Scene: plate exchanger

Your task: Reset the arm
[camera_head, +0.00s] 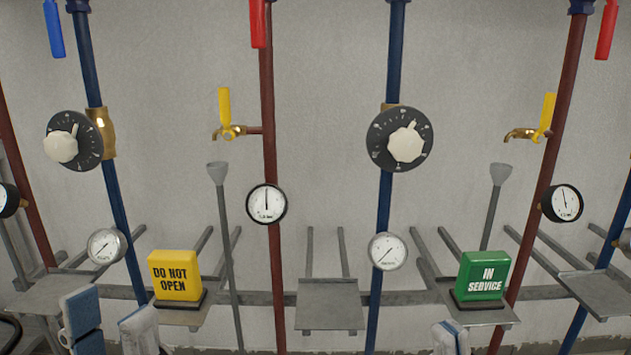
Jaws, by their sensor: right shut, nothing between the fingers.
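My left gripper (109,310) is at the bottom left. Its two blue and white fingers stand apart with nothing between them, so it is open. My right gripper (450,336) shows only its fingertips at the bottom edge, right of centre. Its fingers are close together, shut and empty. The rest of both grippers is cut off or out of view. The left gripper is in front of and below the yellow DO NOT OPEN sign (176,275). The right gripper is below the green IN SERVICE sign (481,276).
Blue pipes (384,215) and red pipes (268,110) run up a grey wall. They carry black dials (400,138), gauges (267,204) and yellow-handled taps (225,108). Grey shelves (329,304) stick out below. The middle shelf is bare.

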